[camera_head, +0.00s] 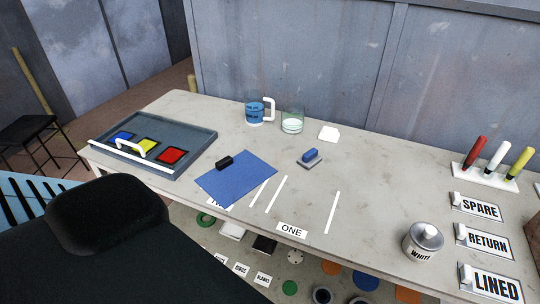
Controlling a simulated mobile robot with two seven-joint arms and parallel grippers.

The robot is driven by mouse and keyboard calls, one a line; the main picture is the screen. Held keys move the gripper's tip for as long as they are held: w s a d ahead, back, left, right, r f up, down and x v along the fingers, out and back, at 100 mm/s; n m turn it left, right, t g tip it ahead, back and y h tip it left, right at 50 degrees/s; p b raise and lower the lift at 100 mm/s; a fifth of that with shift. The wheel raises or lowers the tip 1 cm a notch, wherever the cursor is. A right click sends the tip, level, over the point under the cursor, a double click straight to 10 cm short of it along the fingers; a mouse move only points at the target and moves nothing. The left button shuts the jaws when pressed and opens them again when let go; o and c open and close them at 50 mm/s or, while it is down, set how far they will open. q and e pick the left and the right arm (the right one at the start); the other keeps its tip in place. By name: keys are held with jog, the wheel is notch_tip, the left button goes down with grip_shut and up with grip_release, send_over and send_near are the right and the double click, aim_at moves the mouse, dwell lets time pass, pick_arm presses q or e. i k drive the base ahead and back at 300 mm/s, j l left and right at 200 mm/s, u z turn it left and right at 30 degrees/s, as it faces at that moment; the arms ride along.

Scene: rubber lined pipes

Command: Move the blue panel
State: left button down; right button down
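The blue panel (238,181) lies flat on the grey table, left of the middle. A small black block-like handle (224,163) sits on its far left part. The panel's near corner partly covers a white label, and its right edge lies close to white lines on the table. A smaller blue square (121,137) is in the tray at the left, beside a yellow and a red one. Neither of my grippers is in view.
A grey-blue tray (189,149) with a white handle stands at the table's left end. Behind are a blue mug (254,112), a glass (292,121), a white block (328,133) and a blue-handled block (309,157). A large black shape fills the lower left.

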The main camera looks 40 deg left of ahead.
aim_at(231, 178)
jog(key=k+j+z, duration=0.1)
jog(key=j+z, duration=0.3)
jog(key=k+j+z, duration=0.15)
jog(key=j+z, duration=0.25)
jog(key=k+j+z, duration=0.2)
jog(key=j, duration=0.2)
jog(key=k+j+z, duration=0.2)
jog(key=k+j, duration=0.6)
jog(key=j, duration=0.15)
jog(key=k+j+z, duration=0.1)
jog(key=k+j, duration=0.5)
jog(key=j, duration=0.15)
